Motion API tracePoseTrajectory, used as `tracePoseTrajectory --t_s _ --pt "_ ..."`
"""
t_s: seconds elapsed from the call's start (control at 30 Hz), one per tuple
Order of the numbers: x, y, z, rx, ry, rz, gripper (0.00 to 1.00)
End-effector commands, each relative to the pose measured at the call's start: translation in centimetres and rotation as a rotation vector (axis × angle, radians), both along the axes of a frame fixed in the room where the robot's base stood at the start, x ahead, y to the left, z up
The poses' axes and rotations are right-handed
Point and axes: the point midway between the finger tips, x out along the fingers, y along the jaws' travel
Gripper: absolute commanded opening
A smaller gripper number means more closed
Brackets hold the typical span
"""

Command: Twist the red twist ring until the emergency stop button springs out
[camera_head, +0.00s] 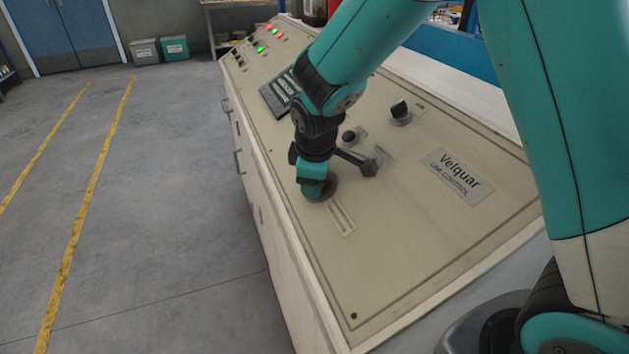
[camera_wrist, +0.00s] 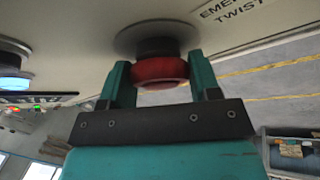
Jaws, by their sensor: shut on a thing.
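The red twist ring (camera_wrist: 160,70) of the emergency stop button is in the upper middle of the wrist view, on a dark stem over a round grey base (camera_wrist: 136,36). My gripper (camera_wrist: 160,76) is shut on the ring, one teal finger on each side. In the head view my gripper (camera_head: 314,188) points down at the panel near its front left edge. It hides the red ring there. I cannot tell from these frames how far the ring is turned.
Open floor (camera_head: 170,200) lies left of the console.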

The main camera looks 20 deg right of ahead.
Motion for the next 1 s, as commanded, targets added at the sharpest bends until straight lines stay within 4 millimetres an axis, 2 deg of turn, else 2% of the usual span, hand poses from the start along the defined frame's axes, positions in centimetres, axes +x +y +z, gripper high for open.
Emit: tracePoseTrajectory --t_s 0.37,0.83,0.87,0.97,1.0 --pt "-0.08 -0.01 -0.17 0.000 -0.071 -0.125 0.33" --pt "-0.11 -0.07 -0.15 -0.002 -0.077 -0.139 0.33" --pt "-0.11 -0.07 -0.15 -0.002 -0.077 -0.139 0.59" --pt "-0.11 -0.06 -0.14 -0.002 -0.077 -0.139 0.82" --pt "-0.10 -0.06 -0.14 -0.001 -0.077 -0.138 0.83"
